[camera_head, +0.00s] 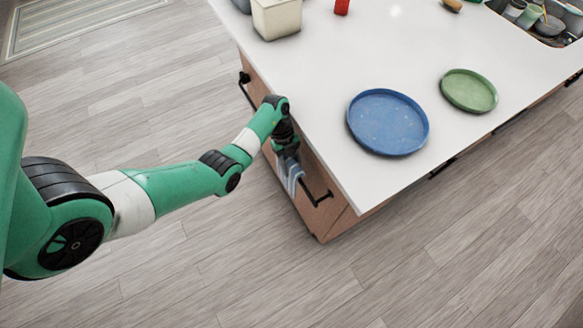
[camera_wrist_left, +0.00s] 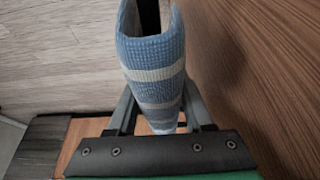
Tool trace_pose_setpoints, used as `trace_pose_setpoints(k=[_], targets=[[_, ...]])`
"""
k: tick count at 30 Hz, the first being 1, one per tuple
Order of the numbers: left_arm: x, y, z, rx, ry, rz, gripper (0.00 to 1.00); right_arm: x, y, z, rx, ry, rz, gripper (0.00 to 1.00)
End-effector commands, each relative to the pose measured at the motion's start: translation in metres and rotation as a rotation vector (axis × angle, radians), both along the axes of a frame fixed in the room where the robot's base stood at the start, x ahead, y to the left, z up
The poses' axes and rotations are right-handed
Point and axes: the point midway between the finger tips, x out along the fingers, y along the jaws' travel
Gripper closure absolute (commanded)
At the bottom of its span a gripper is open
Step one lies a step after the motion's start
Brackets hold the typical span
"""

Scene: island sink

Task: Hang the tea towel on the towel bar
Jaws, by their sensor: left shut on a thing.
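The tea towel (camera_wrist_left: 152,55) is blue with pale stripes and hangs folded between the fingers of my left gripper (camera_wrist_left: 160,112) in the left wrist view. In the head view, a small part of the towel (camera_head: 292,174) shows below my left gripper (camera_head: 289,152), close to the island's end panel. The black towel bar (camera_head: 318,199) is mounted on that panel, and my arm and the towel hide its middle. The gripper is at the bar, but I cannot tell whether the towel lies over it. My right gripper is not in view.
The white countertop (camera_head: 330,85) overhangs just right of my left gripper. A blue plate (camera_head: 388,122) and a green plate (camera_head: 469,90) lie on it. A cream container (camera_head: 277,18) stands near its far left edge.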

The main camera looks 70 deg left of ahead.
Motion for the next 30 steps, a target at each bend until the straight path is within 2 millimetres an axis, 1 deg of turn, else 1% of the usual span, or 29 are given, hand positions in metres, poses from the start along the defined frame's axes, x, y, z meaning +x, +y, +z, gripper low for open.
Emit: trace_pose_setpoints(k=[1, 4, 11, 20, 21, 25, 26, 30], targets=[[-0.001, -0.001, -0.013, -0.003, 0.004, -0.001, 1.0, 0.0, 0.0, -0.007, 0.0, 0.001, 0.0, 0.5], [0.0, 0.0, -0.024, -0.001, 0.002, 0.0, 1.0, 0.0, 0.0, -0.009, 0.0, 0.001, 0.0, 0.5], [0.0, 0.0, -0.024, 0.0, 0.0, 0.0, 1.0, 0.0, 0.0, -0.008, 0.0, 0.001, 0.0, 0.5], [0.0, 0.0, -0.033, 0.0, 0.0, 0.0, 1.0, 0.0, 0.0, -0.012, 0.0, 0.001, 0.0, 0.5], [0.0, 0.0, -0.032, 0.0, 0.0, 0.0, 0.45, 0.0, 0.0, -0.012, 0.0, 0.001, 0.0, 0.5], [0.0, 0.0, -0.032, 0.0, 0.0, 0.0, 0.22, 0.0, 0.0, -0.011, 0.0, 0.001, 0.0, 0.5], [0.0, 0.0, -0.032, 0.0, 0.0, 0.0, 0.19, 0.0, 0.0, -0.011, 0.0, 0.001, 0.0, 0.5], [0.0, 0.0, -0.032, -0.001, 0.001, 0.0, 0.19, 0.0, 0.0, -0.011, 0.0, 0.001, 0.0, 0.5]])
